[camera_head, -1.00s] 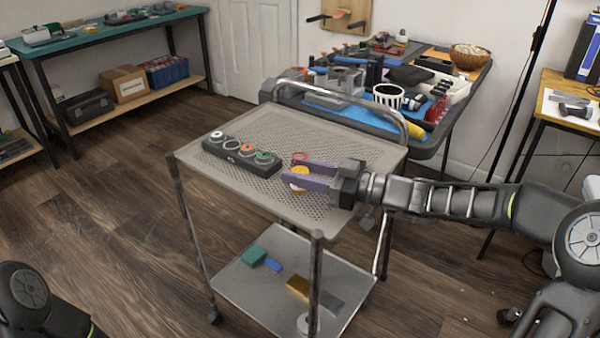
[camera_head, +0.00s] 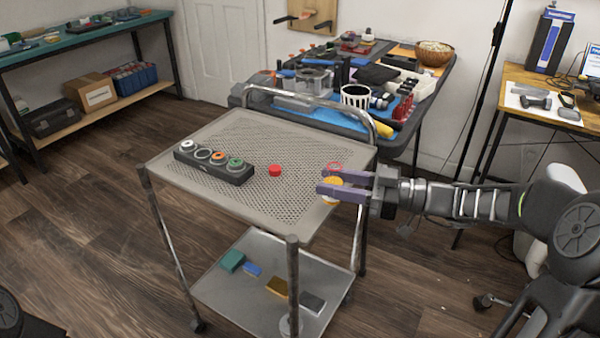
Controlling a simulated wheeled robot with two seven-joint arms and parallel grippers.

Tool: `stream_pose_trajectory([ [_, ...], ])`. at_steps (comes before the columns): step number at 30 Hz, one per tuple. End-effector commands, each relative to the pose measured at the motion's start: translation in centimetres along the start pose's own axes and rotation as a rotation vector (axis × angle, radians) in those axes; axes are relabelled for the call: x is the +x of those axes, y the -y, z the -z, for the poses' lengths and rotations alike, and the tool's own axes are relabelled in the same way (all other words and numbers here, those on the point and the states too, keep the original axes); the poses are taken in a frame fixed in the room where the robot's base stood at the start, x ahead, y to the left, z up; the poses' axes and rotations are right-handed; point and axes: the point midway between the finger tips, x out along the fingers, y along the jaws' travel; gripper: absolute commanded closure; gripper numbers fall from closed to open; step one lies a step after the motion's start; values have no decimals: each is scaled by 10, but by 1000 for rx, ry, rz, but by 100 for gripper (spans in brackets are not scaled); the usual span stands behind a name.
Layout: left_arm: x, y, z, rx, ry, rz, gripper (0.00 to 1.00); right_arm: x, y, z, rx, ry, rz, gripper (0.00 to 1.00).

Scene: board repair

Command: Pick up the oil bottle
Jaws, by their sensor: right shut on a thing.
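My right gripper (camera_head: 340,189) reaches in from the right with its two purple fingers shut on a small yellow-orange and whitish thing (camera_head: 331,193), seemingly the oil bottle. The fingers hide part of it. A red ring (camera_head: 335,167) shows just beyond the fingers and may be the bottle's top; I cannot tell. The gripper appears near the right edge of the perforated grey cart top (camera_head: 270,205); its height above it is unclear. My left gripper is not in view.
A red cylinder (camera_head: 275,170) stands on the cart beside a dark block (camera_head: 213,162) with several round coloured parts. A cluttered workbench (camera_head: 425,105) stands behind. The cart's lower shelf (camera_head: 215,285) holds small blocks. Free cart surface lies around the red cylinder.

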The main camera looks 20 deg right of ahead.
Motion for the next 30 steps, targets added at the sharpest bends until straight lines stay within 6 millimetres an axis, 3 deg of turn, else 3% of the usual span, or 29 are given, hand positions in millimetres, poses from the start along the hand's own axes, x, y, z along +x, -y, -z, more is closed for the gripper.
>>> stream_pose_trajectory([
  [3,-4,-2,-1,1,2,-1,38,-26,-1,2,0,1,-3,100],
  [12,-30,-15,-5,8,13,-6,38,-43,-1,2,5,2,0,100],
  [30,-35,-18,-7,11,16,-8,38,-51,0,0,-1,0,1,100],
])
